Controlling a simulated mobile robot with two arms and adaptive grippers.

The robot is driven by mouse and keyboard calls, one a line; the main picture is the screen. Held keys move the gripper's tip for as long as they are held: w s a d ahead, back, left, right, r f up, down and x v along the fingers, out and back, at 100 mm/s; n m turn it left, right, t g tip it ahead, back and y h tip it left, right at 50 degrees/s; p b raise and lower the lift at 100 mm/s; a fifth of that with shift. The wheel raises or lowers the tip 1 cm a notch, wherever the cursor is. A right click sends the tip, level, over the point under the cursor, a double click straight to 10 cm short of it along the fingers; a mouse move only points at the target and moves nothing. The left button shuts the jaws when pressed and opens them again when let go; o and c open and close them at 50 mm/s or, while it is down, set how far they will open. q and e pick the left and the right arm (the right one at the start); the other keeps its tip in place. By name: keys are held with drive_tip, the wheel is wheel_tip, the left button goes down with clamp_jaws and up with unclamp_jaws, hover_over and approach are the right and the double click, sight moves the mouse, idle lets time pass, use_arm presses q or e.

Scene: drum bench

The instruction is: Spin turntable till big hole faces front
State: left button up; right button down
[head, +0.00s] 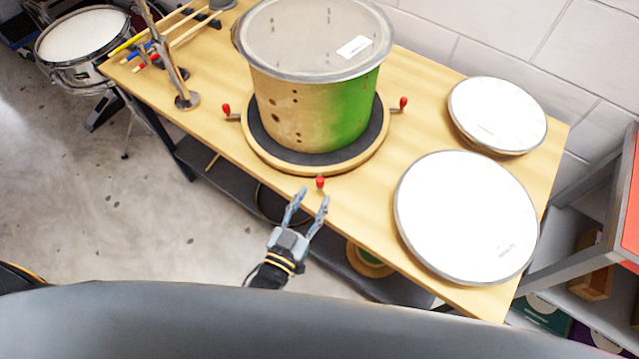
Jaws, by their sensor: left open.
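A round turntable (262,150) with a wooden rim and dark top sits on the wooden bench. A drum shell (310,105), tan on the left and green on the right, stands on it with a translucent head on top. Several small dark holes show on its tan side; I cannot tell a clearly big one among them. Red-tipped handles stick out from the turntable at the left (227,110), right (403,103) and front (320,182). My left gripper (313,197) is open at the bench's front edge, its fingertips just below the front handle. My right gripper is not in view.
Two white drum heads (466,217) (497,112) lie on the bench's right side. Drumsticks (188,28) and a metal stand (186,98) are at the back left. A snare drum (82,36) stands left of the bench. An orange-topped shelf (628,205) is at far right.

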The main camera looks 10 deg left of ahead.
use_arm(q)
drive_tip(key=v, duration=0.6)
idle(0.4)
drive_tip(key=s+a+f+g+y, duration=0.1)
drive_tip(key=s+f+g, duration=0.15)
drive_tip(key=f, duration=0.55)
drive_tip(key=s+a+f+g, duration=0.2)
drive_tip(key=f+g, duration=0.1)
drive_tip(key=f, duration=0.6)
drive_tip(key=s+a+f+g+y, duration=0.1)
drive_tip(key=s+f+g, duration=0.15)
drive_tip(key=f, duration=0.55)
drive_tip(key=s+a+f+g+y, duration=0.1)
drive_tip(key=s+a+f+g, duration=0.3)
drive_tip(key=s+f, duration=0.4)
drive_tip(key=s+a+f+g+y, duration=0.2)
drive_tip(key=s+a+f+g, duration=0.2)
drive_tip(key=s, duration=0.7)
wheel_tip(320, 180, down, 4)
drive_tip(key=a, duration=0.2)
drive_tip(key=shift+s+a+n, duration=0.25)
drive_tip(key=shift+a+n, duration=0.1)
drive_tip(key=shift+n, duration=0.05)
drive_tip(key=shift+r, duration=0.15)
